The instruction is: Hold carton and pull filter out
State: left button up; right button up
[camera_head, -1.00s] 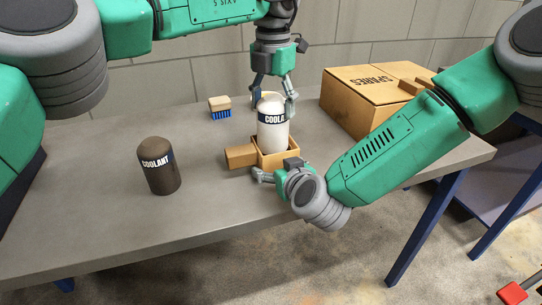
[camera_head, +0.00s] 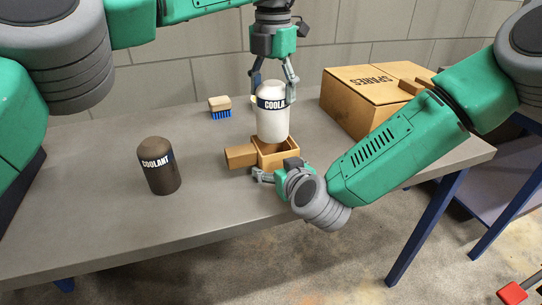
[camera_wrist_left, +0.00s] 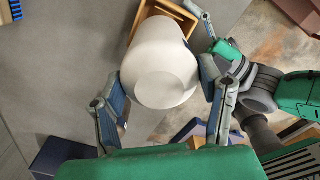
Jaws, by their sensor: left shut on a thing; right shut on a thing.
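A brown coolant canister (camera_head: 160,172) stands left on the grey table (camera_head: 90,205). A blue-bristled brush (camera_head: 220,108) lies behind it. A closed spares box (camera_head: 362,100) stands at back right. The table's front left is clear.

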pick_arm(q)
jog(key=shift+r, duration=1.8)
jog(key=shift+w, duration=0.1)
pick_arm(e)
jog(key=o, duration=1.6)
jog(key=shift+s, duration=0.1)
